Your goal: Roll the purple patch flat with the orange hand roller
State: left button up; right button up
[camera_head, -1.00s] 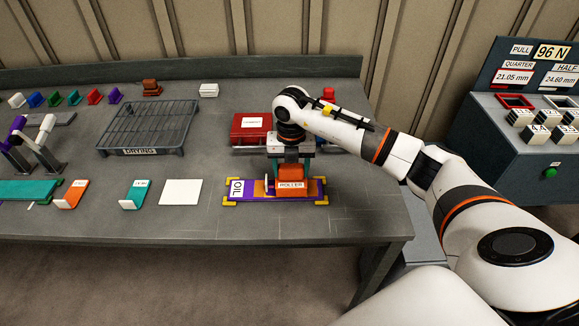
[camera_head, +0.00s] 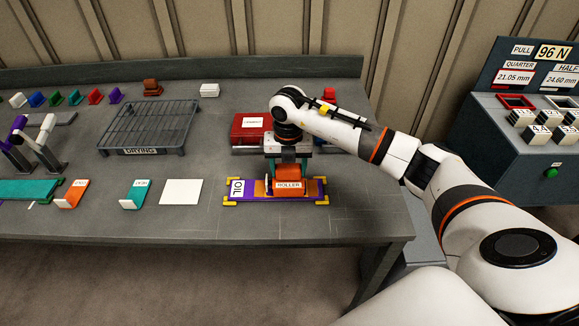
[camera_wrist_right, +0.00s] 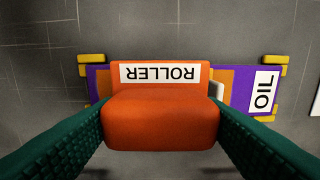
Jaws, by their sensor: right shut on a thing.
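The orange hand roller (camera_head: 289,185), labelled ROLLER, is over the middle of the purple patch (camera_head: 312,190); I cannot tell whether it touches. The patch lies flat, with yellow corner pieces around it, an orange area partly under the roller and a white OIL label at its left end. My right gripper (camera_head: 288,170) is shut on the roller from above. In the right wrist view the green fingers (camera_wrist_right: 160,135) flank the orange roller block (camera_wrist_right: 160,118), with the purple patch (camera_wrist_right: 235,90) behind it. My left gripper is not in view.
A red case (camera_head: 247,128) stands behind the patch. A white sheet (camera_head: 181,192), a teal piece (camera_head: 135,195) and an orange piece (camera_head: 74,195) lie to the left. A drying rack (camera_head: 150,125) stands further back. The table front is clear.

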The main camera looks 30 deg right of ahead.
jog(key=shift+a+f, duration=0.1)
jog(key=shift+a, duration=0.05)
dwell(0.3)
jog(key=shift+s+d, duration=0.35)
jog(key=shift+d, duration=0.15)
jog(key=shift+f, duration=0.1)
